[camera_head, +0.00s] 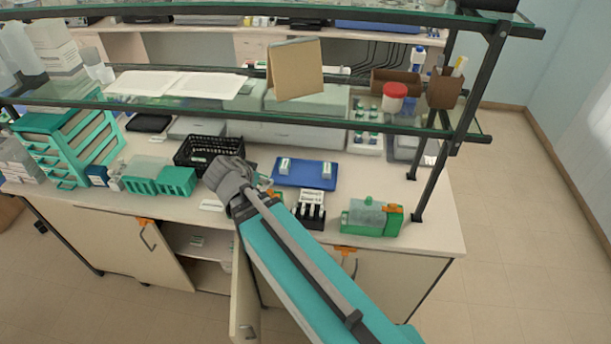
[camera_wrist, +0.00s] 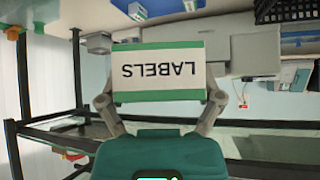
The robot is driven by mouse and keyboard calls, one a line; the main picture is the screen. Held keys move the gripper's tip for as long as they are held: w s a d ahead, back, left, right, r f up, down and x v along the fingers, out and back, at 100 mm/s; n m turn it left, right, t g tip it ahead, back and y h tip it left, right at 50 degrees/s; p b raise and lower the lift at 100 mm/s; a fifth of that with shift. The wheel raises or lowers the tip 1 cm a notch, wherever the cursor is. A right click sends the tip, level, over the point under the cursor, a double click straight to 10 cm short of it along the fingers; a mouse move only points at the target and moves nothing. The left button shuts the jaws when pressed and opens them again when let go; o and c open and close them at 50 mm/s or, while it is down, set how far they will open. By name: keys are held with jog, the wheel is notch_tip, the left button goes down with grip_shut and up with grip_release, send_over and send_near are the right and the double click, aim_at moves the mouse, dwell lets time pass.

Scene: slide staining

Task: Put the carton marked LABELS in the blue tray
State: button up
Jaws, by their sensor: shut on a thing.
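The LABELS carton (camera_wrist: 158,70) is white with green edges. It fills the middle of the wrist view, its lettering upside down there. My gripper (camera_wrist: 158,98) is shut on it, one finger at each side. In the head view my wrist hides most of the gripper and the carton. The blue tray (camera_head: 304,184) lies on the bench just right of my wrist in the head view. Two small white-and-green cartons stand in it, one at the left (camera_head: 284,165) and one at the right (camera_head: 326,170). Bare tray floor shows between them.
A black basket (camera_head: 183,158) is behind and left of my wrist. A black rack with white-topped items (camera_head: 309,213) stands in front of the tray, and a green device (camera_head: 372,217) to its right. A glass shelf (camera_head: 230,110) spans above the bench, with a black post (camera_head: 432,170) at the right.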

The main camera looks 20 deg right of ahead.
jog(key=w+d+f+b, duration=0.7)
jog(key=w+d, duration=0.2)
jog(key=w, duration=0.2)
jog(key=m+b, duration=0.1)
jog(key=b, duration=0.5)
send_over(310, 168)
jog(key=s+a, duration=0.1)
jog(key=a, duration=0.1)
jog(key=shift+g, duration=0.3)
notch_tip(310, 168, down, 6)
jog(key=shift+s+r, duration=0.1)
jog(key=shift+r, duration=0.05)
jog(key=shift+a, duration=0.1)
notch_tip(310, 168, down, 6)
jog(key=b, duration=0.6)
jog(key=shift+f+b, duration=1.9)
jog(key=shift+f, duration=0.1)
jog(key=shift+f, duration=0.15)
